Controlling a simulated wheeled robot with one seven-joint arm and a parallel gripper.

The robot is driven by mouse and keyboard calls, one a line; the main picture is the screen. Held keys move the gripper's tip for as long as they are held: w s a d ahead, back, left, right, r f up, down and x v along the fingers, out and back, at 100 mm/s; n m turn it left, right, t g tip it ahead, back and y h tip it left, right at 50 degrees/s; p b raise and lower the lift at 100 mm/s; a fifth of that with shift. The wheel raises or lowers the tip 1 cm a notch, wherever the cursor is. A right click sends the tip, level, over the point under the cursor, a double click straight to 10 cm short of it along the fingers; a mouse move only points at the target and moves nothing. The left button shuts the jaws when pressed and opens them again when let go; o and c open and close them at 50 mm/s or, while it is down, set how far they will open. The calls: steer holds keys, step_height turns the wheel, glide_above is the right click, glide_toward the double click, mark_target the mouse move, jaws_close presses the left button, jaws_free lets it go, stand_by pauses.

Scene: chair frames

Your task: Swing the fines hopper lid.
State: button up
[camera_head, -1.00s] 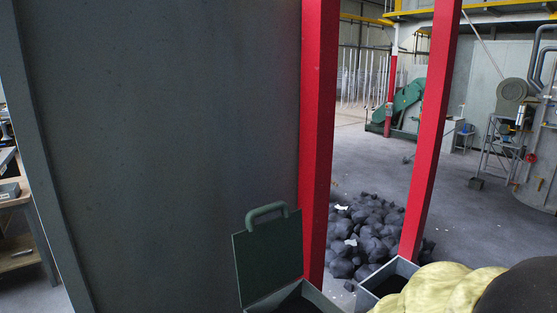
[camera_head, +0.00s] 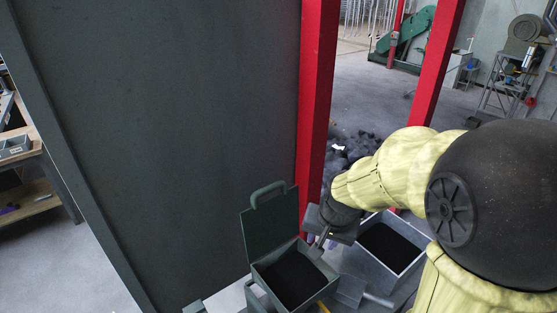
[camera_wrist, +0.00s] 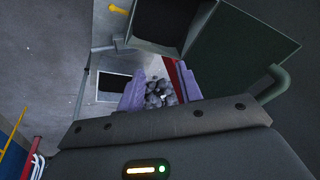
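The green lid (camera_head: 270,222) stands raised, tilted back, at the rear of a small grey hopper box (camera_head: 325,284) with dark fill inside. A loop handle (camera_head: 267,191) is on the lid's top edge. In the wrist view the lid (camera_wrist: 235,62) is at the upper right, its handle (camera_wrist: 272,86) at the right, and the box opening at the top. My gripper (camera_head: 320,242) is just right of the hopper box in the head view, apart from the handle. In the wrist view its purple fingers (camera_wrist: 160,88) are spread, with nothing between them but distant dark lumps.
A second grey box (camera_head: 423,244) with dark contents stands right of the hopper, partly behind my arm. A red post (camera_head: 312,130) and a large dark panel (camera_head: 180,140) stand close behind the lid. A heap of dark lumps (camera_head: 345,150) lies beyond on the floor.

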mark_target(270, 188)
steer(key=w+a+r+m+y, duration=0.1)
steer(key=w+a+r+m, duration=0.2)
steer(key=w, duration=0.3)
steer(key=w+a+r+m+t+y, duration=0.1)
steer(key=w+a+r+m, duration=0.3)
steer(key=w+a+r, duration=0.2)
steer(key=shift+w+a, duration=0.25)
steer(key=shift+w, duration=0.35)
steer(key=shift+f, duration=0.1)
steer(key=b+x, duration=0.4)
steer(key=x, duration=0.3)
steer(key=shift+w+a+f, duration=0.15)
steer(key=shift+a+f, duration=0.05)
steer(key=shift+f, duration=0.1)
steer(key=shift+w+a, duration=0.1)
steer(key=shift+w, duration=0.05)
steer(key=shift+c, duration=0.7)
steer(key=shift+f, duration=0.1)
jaws_close()
